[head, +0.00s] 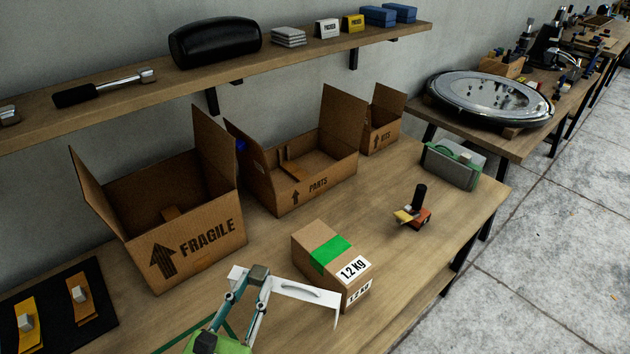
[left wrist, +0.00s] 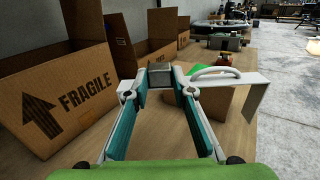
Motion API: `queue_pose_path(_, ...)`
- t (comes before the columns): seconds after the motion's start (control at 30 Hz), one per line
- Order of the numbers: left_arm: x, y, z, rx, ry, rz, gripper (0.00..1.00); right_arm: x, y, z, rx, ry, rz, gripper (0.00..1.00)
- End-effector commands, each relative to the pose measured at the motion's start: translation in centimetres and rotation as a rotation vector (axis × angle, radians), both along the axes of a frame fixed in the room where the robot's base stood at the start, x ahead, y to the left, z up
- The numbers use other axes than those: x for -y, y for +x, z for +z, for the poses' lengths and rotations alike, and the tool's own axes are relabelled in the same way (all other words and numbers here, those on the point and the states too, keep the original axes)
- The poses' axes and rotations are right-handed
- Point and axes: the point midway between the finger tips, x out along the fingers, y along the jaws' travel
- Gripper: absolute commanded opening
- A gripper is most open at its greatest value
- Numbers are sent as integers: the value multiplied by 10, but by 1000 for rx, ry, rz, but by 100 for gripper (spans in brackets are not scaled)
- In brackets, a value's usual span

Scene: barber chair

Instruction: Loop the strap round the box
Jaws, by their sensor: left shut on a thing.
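A closed brown box (head: 335,255) marked 1.2 kg stands on the bench, with a green strap (head: 330,250) across its top. Whether the strap passes under the box is hidden. My left gripper (head: 258,274) is shut on the grey block of a white angled piece with an arched handle. This white piece (head: 326,299) is near the box's front-left side in the head view; I cannot tell if they touch. In the left wrist view, the gripper (left wrist: 160,77) grips the block, and the white piece (left wrist: 238,87) partly hides the box (left wrist: 205,104). My right gripper is not in view.
Open cartons marked FRAGILE (head: 212,243), PARTS (head: 322,183) and KITS (head: 383,138) line the wall side. A black-handled tool (head: 420,198) and a grey-green case (head: 452,164) stand farther right. A dark mat (head: 52,315) lies at left. Bare bench lies right of the box.

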Motion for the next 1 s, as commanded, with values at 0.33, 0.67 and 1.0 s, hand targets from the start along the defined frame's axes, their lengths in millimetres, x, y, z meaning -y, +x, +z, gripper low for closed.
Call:
queue_pose_path(0.33, 56, 97, 29, 1, 9, -302, 2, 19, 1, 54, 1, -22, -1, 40)
queue_pose_path(0.67, 81, 163, 74, -6, -4, -512, 2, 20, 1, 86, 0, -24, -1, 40)
queue_pose_path(1.0, 86, 177, 84, -8, -12, -566, 2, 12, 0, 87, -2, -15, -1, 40)
